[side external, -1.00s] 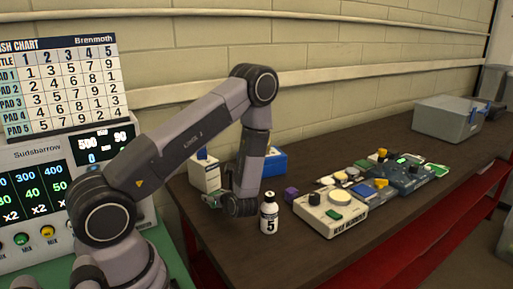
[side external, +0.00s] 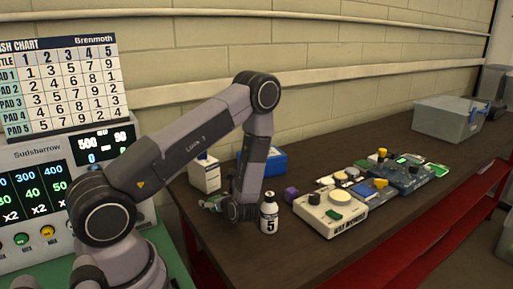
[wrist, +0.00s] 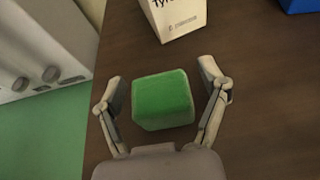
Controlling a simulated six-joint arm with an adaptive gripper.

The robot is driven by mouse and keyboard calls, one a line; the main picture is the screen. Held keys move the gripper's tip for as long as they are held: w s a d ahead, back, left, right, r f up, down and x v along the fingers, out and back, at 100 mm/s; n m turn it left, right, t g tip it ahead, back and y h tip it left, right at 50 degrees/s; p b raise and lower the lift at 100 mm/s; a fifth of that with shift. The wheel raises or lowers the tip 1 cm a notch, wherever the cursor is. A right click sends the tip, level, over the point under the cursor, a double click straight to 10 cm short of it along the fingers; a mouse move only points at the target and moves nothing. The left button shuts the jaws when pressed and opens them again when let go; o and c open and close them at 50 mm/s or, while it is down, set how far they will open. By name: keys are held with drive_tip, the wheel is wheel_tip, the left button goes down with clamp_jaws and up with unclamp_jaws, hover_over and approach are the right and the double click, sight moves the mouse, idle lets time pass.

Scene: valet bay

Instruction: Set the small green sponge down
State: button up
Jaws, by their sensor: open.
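The small green sponge (wrist: 161,99) is a green block lying on the brown table (wrist: 250,60) in the wrist view. My gripper (wrist: 157,85) is open, with one finger on each side of the sponge. A gap shows between the sponge and each finger. In the side external view my gripper (side external: 214,203) is low at the near left end of the table, and the sponge is too small and covered to make out clearly.
A white box (side external: 204,174) and a blue box (side external: 262,160) stand behind my gripper. A white bottle marked 5 (side external: 269,213) stands close to its right. A purple block (side external: 291,194) and white device (side external: 331,212) lie farther right. The table's left edge is near.

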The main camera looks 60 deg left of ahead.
drive_tip(key=shift+d+r, duration=0.1)
drive_tip(key=shift+r, duration=0.1)
drive_tip(key=v, duration=1.1)
drive_tip(key=shift+d+r, duration=0.1)
drive_tip(key=shift+d, duration=0.15)
drive_tip(key=s+d+r+n+t+h, duration=0.2)
drive_tip(key=s+d+r+n+h, duration=0.2)
drive_tip(key=r+n, duration=0.2)
drive_tip(key=s+d+r+n+t+h, duration=0.1)
drive_tip(key=s+d+r+n+h, duration=0.2)
drive_tip(key=r, duration=0.8)
drive_tip(key=s+d+r+n+t+h, duration=0.2)
drive_tip(key=s+d+r+n+h, duration=0.2)
drive_tip(key=r+n, duration=0.5)
drive_tip(key=s+h, duration=0.2)
drive_tip(key=shift+s+d+r+t, duration=0.2)
drive_tip(key=shift+s+d+t, duration=0.1)
drive_tip(key=shift+s+d, duration=0.1)
